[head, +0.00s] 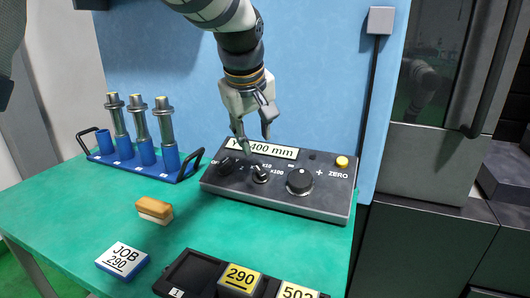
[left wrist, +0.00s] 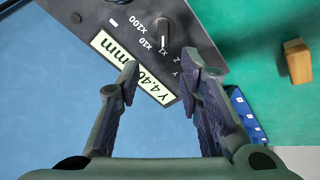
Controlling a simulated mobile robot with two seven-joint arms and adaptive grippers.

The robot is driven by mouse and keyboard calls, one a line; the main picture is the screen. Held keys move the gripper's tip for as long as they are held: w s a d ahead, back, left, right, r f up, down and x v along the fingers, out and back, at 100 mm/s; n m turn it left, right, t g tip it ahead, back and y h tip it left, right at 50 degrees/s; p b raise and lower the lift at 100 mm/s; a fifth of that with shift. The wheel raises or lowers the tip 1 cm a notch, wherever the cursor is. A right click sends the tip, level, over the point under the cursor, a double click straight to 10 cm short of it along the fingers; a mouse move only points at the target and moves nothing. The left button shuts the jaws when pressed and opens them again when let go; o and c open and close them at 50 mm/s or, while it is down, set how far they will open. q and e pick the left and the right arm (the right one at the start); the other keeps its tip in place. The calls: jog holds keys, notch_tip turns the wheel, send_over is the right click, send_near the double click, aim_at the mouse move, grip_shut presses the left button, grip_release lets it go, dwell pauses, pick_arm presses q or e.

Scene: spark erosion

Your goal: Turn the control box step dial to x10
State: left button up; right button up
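The control box (head: 325,205) is a dark sloped panel on the green table, with a display reading in mm along its back. The step dial (head: 261,174) is a small black knob in its middle, with x10 and x100 printed by it. In the left wrist view the step dial (left wrist: 161,28) shows a white pointer line toward the x1 mark. My left gripper (head: 252,137) points down over the back of the box, open and empty, its fingers apart from the dial. The wrist view shows the two fingers (left wrist: 162,78) spread over the display. My right gripper is not in view.
The box also carries another knob (head: 228,165), a larger wheel (head: 300,181) and a yellow ZERO button (head: 342,162). A blue rack (head: 180,178) with metal holders stands left. A wooden block (head: 154,210), JOB block (head: 123,260) and black tray (head: 190,273) lie in front.

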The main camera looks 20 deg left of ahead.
aim_at(259, 169)
pick_arm(q)
jog(key=x, duration=0.6)
jog(key=s+x, duration=0.1)
jog(key=x, duration=0.3)
jog(key=shift+w+f+b, duration=0.1)
jog(key=shift+f+b, duration=0.25)
jog(key=shift+b, duration=0.05)
jog(key=shift+w+f, duration=0.25)
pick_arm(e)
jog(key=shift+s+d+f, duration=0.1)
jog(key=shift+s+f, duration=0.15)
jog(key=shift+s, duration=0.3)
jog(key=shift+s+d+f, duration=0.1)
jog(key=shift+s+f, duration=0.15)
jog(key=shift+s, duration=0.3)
pick_arm(q)
jog(key=shift+r, duration=0.1)
grip_shut()
